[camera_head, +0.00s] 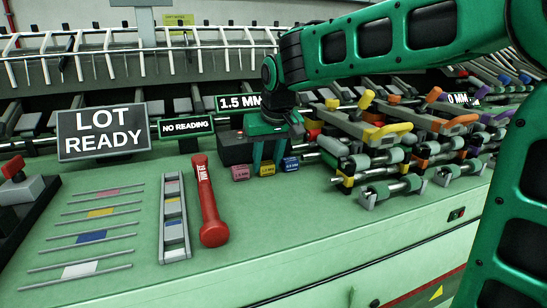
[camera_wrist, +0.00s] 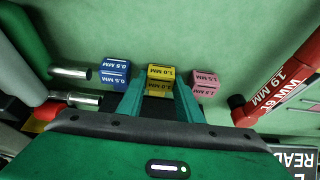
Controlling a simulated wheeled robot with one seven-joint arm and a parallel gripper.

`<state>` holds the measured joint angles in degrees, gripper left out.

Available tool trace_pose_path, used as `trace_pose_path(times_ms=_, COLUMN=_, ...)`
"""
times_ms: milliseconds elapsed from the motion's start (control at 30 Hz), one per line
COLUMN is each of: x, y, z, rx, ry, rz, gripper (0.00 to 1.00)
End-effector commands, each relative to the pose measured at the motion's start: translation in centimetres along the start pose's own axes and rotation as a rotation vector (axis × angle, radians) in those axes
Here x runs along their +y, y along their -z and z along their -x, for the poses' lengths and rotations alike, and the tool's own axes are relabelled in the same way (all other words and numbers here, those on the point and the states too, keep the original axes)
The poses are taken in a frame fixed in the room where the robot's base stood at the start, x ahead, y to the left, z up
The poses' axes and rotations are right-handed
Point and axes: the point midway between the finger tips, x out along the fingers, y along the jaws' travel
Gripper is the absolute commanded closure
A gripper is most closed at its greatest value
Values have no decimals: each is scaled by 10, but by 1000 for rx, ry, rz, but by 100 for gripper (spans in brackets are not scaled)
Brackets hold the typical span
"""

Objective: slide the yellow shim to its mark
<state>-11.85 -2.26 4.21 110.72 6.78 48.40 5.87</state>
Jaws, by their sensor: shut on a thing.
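The yellow shim (camera_head: 267,169) is a small block marked 1.0 MM, standing on the green bench between a pink shim (camera_head: 240,173) and a blue shim (camera_head: 291,164). My gripper (camera_head: 267,158) reaches down from above and is shut on the yellow shim. In the wrist view the yellow shim (camera_wrist: 160,74) sits between the two green fingers (camera_wrist: 159,92); its lower part is partly hidden. A yellow mark (camera_head: 101,212) lies between thin rails on the bench at the left, among pink, blue and white marks.
A red handled gauge (camera_head: 207,195) and a grey slotted strip (camera_head: 174,225) lie between the shims and the marks. Rollers and clamps (camera_head: 390,160) crowd the right. Signs read LOT READY (camera_head: 103,131) and NO READING (camera_head: 186,127). The front bench is clear.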

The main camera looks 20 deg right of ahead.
Motion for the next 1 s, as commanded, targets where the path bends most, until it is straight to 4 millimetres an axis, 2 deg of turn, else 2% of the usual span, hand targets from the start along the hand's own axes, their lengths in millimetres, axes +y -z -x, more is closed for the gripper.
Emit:
trace_pose_path(times_ms=300, x=-4, y=-5, z=2, rx=-7, ry=1, rz=6, gripper=100)
trace_pose_path(times_ms=333, x=-4, y=-5, z=2, rx=-8, ry=1, rz=6, gripper=60)
trace_pose_path(times_ms=400, x=-4, y=-5, z=2, rx=-7, ry=1, rz=6, gripper=48)
trace_pose_path(times_ms=767, x=-5, y=-3, z=6, rx=-3, ry=2, rz=7, gripper=48)
trace_pose_path(times_ms=867, x=-6, y=-2, z=17, rx=0, ry=2, rz=8, gripper=48)
trace_pose_path(times_ms=1000, x=-6, y=-2, z=42, rx=0, ry=3, rz=8, gripper=48)
